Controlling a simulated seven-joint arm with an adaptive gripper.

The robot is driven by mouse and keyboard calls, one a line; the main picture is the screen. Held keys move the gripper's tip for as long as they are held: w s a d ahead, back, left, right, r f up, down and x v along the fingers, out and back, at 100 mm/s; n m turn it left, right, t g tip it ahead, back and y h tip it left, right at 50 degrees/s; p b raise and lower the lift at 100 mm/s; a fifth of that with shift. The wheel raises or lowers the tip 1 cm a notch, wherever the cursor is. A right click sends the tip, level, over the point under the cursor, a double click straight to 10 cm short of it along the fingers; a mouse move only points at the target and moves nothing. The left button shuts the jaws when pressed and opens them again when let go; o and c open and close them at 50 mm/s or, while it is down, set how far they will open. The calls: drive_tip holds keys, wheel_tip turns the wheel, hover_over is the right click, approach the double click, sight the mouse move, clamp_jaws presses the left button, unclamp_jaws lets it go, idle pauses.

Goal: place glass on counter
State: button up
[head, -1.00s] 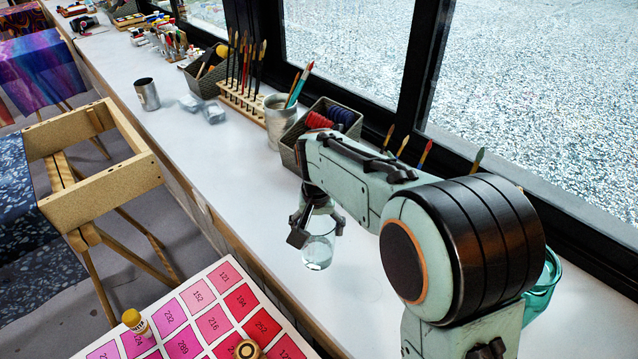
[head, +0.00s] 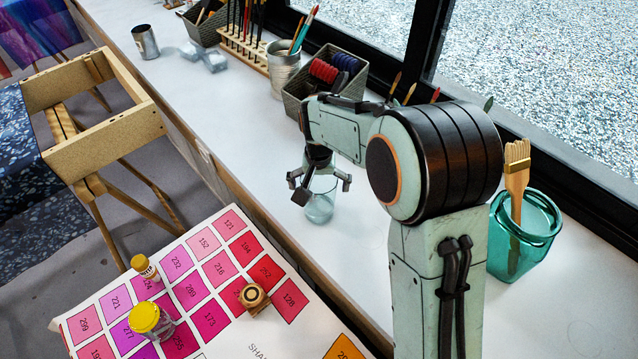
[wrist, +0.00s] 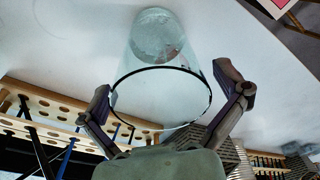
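The clear glass (head: 321,207) stands upright on the white counter (head: 240,120) in the head view. My gripper (head: 322,189) is above it, its fingers spread on either side of the upper part. In the wrist view the glass (wrist: 155,55) shows its dark-edged rim towards me and its base farther off, against the counter. My gripper's fingers (wrist: 163,85) are open around the rim. A gap shows at the right finger; the left finger is very close to the rim, and I cannot tell whether it touches.
A teal jar (head: 540,228) with a brush stands right of my arm. A dark basket of spools (head: 322,90), a metal can of brushes (head: 283,72) and a brush rack (head: 240,52) line the window side. A grey cup (head: 146,42) stands far left. Counter left of the glass is clear.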

wheel_tip(320, 180, up, 12)
drive_tip(key=s+f, duration=0.1)
drive_tip(key=s, duration=0.1)
drive_tip(key=s+d+r, duration=0.3)
drive_tip(key=s+d, duration=0.1)
drive_tip(key=s, duration=0.1)
drive_tip(key=s+d+f+g, duration=0.1)
drive_tip(key=s+d+f, duration=0.1)
drive_tip(key=s, duration=0.8)
drive_tip(key=s+d+f+n+g, duration=0.1)
drive_tip(key=s+d+f, duration=0.2)
drive_tip(key=s, duration=0.8)
drive_tip(key=shift+d+y, duration=0.4)
drive_tip(key=shift+d, duration=0.45)
